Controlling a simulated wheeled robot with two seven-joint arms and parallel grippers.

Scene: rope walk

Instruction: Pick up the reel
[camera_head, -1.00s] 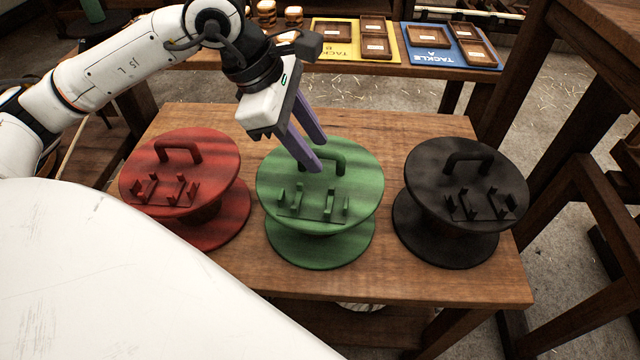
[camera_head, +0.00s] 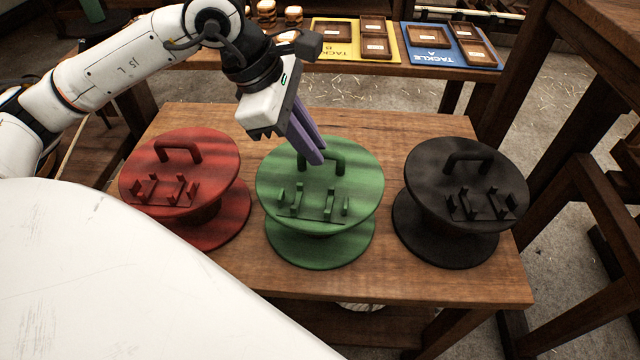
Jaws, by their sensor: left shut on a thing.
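Three reels stand upright on a wooden table (camera_head: 340,288). The green reel (camera_head: 330,185) is in the middle, the red reel (camera_head: 212,170) at the left and the black reel (camera_head: 440,190) at the right. Each has a handle and small upright prongs on its top disc. My left gripper (camera_head: 316,157) comes down from above the green reel. Its purple fingers are shut on the green reel's handle (camera_head: 338,160), near the handle's left part. The green reel still rests on the table. My right gripper is not in view.
A bench behind holds a yellow tackle board (camera_head: 383,52) and a blue tackle board (camera_head: 440,57) with small wooden trays. Wooden frame posts (camera_head: 590,190) stand at the right. The table's front strip is clear.

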